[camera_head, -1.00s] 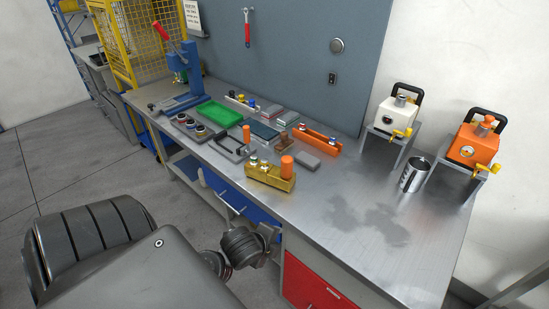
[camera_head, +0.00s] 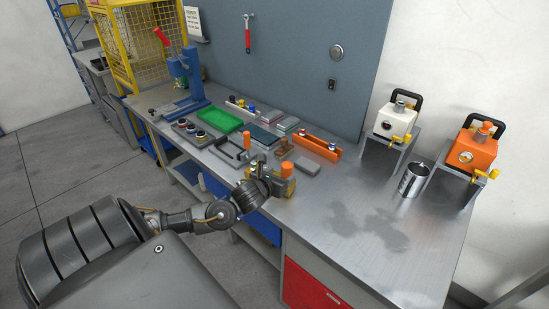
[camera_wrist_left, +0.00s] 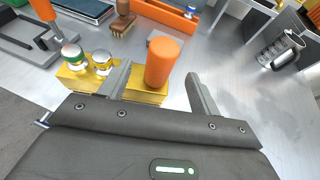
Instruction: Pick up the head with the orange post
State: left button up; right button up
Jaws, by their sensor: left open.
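An orange post (camera_head: 287,168) stands upright on the right end of a gold block (camera_head: 288,187) near the front edge of the bench. It also shows in the left wrist view (camera_wrist_left: 163,61), as does the gold block (camera_wrist_left: 147,94). My right gripper is not in view.
Behind the block lie an orange holder (camera_head: 318,143), a grey block (camera_head: 306,166) and a green tray (camera_head: 220,121). White (camera_head: 396,120) and orange (camera_head: 473,150) handled units stand on the right, with a metal cup (camera_head: 412,180). The bench's right front is clear.

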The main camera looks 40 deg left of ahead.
aim_at(284, 172)
pick_arm(q)
jog(key=shift+x, duration=1.45)
jog(key=shift+w+a+p, duration=0.1)
jog(key=shift+w+p, duration=0.2)
jog(key=shift+p, duration=0.25)
jog(key=p+x, duration=0.1)
jog(key=x, duration=0.2)
jog(key=shift+w+f, duration=0.15)
jog(key=shift+f, duration=0.1)
jog(key=shift+w+a+f+p, duration=0.1)
jog(key=shift+w+f+p, duration=0.25)
jog(key=shift+w, duration=0.15)
grip_shut()
jog(key=shift+a+r, duration=0.1)
jog(key=shift+r, duration=0.05)
